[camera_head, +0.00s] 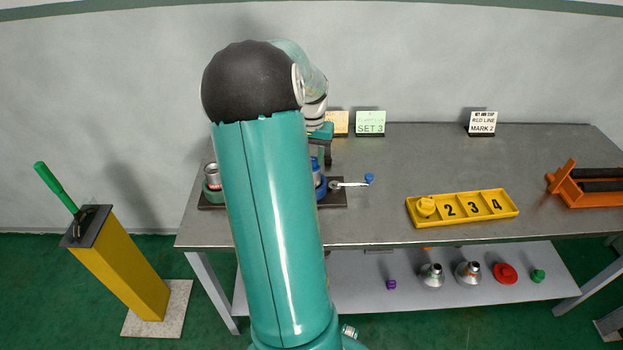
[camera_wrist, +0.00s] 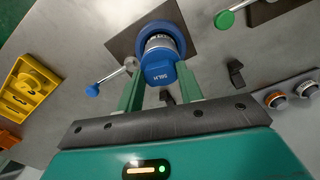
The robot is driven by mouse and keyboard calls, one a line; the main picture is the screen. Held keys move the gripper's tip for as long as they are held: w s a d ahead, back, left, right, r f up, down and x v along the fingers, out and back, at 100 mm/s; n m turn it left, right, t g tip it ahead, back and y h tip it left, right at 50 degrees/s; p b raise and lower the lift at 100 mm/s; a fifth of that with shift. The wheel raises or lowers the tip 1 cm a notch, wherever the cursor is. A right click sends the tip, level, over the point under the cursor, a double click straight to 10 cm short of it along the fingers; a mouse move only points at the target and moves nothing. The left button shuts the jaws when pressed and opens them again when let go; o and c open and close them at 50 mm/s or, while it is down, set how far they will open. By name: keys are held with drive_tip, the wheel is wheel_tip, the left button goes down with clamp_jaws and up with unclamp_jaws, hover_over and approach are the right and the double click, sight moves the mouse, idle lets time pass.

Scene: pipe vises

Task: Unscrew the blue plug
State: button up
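The blue plug (camera_wrist: 160,71) caps a metal pipe end held in a round blue vise (camera_wrist: 180,37). Lettering shows on its face. My gripper (camera_wrist: 159,72) has its two green fingers on either side of the plug in the wrist view. The fingers stand apart with the plug between their tips. I cannot tell whether they press on it or leave a small gap. In the head view, my arm hides part of the vise, and only a bit of the plug (camera_head: 316,163) shows below my gripper (camera_head: 322,150).
The blue vise has a crank with a blue knob (camera_head: 369,179). A green-based vise with a pipe (camera_head: 212,178) stands left of my arm. A yellow numbered tray (camera_head: 461,208) and an orange rack (camera_head: 580,186) lie to the right. A green lever (camera_head: 55,186) rises from a yellow post.

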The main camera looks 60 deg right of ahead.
drive_tip(key=shift+d, duration=0.15)
drive_tip(key=c, duration=0.4)
drive_tip(key=m, duration=0.6)
drive_tip(key=shift+w+r, duration=0.1)
drive_tip(key=m, duration=0.5)
drive_tip(key=shift+d+m, duration=0.1)
drive_tip(key=shift+m, duration=0.3)
drive_tip(key=m, duration=0.2)
drive_tip(key=shift+w+m, duration=0.1)
drive_tip(key=shift+m, duration=0.2)
drive_tip(key=shift+r, duration=0.1)
drive_tip(key=shift+m, duration=0.8)
drive_tip(key=m, duration=0.6)
drive_tip(key=shift+m, duration=0.4)
drive_tip(key=m, duration=0.6)
drive_tip(key=shift+w, duration=0.1)
